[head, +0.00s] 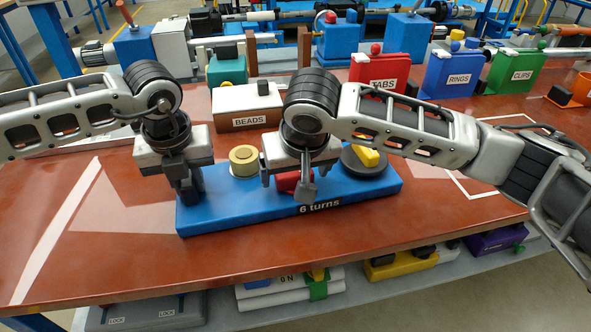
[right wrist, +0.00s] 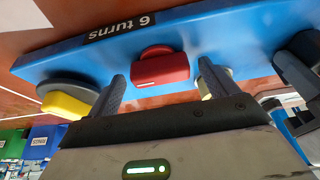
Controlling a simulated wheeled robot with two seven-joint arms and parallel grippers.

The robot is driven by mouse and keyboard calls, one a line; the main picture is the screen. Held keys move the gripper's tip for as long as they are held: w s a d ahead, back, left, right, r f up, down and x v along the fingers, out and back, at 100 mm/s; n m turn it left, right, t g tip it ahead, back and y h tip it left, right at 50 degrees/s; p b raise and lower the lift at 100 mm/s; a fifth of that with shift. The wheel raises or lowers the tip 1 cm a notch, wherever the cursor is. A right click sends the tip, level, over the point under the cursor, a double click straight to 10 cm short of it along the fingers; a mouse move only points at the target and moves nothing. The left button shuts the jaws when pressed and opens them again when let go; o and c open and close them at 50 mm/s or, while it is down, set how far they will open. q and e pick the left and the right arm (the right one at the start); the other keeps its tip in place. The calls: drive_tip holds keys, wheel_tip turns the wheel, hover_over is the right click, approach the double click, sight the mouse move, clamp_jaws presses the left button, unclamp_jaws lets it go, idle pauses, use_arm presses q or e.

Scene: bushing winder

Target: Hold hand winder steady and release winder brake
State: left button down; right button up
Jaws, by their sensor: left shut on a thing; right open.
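The hand winder has a long blue base (head: 345,195) marked "6 turns", lying on the red-brown table. It carries a brass spool (head: 243,160), a red brake piece (head: 287,181) in the middle, and a dark disc with a yellow handle (head: 369,157) at the right. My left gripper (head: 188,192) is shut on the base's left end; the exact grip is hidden. My right gripper (head: 289,188) is open above the base's middle. In the right wrist view the red brake piece (right wrist: 160,68) lies between its spread fingers, with no clear contact.
Red TABS (head: 383,72), blue RINGS (head: 452,75) and green CLIPS (head: 515,72) bins stand along the back. A lower shelf (head: 345,304) holds more parts. The table is bare left and front.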

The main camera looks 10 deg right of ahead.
drive_tip(key=c, duration=1)
drive_tip(key=shift+n, duration=0.3)
drive_tip(key=n, duration=0.2)
drive_tip(key=n+y, duration=0.1)
drive_tip(key=shift+d+n+g+y, duration=0.15)
drive_tip(key=shift+n+g+y, duration=0.15)
drive_tip(key=shift+n, duration=0.1)
drive_tip(key=n+g+y, duration=0.1)
drive_tip(key=n, duration=0.3)
drive_tip(key=shift+w+d, duration=0.1)
drive_tip(key=n, duration=0.2)
drive_tip(key=n+g+y, duration=0.1)
drive_tip(key=n, duration=0.2)
drive_tip(key=shift+w+y, duration=0.1)
drive_tip(key=shift+y, duration=0.2)
drive_tip(key=shift+w+d+n+g, duration=0.15)
drive_tip(key=shift+n+g, duration=0.95)
drive_tip(key=shift+n, duration=1.1)
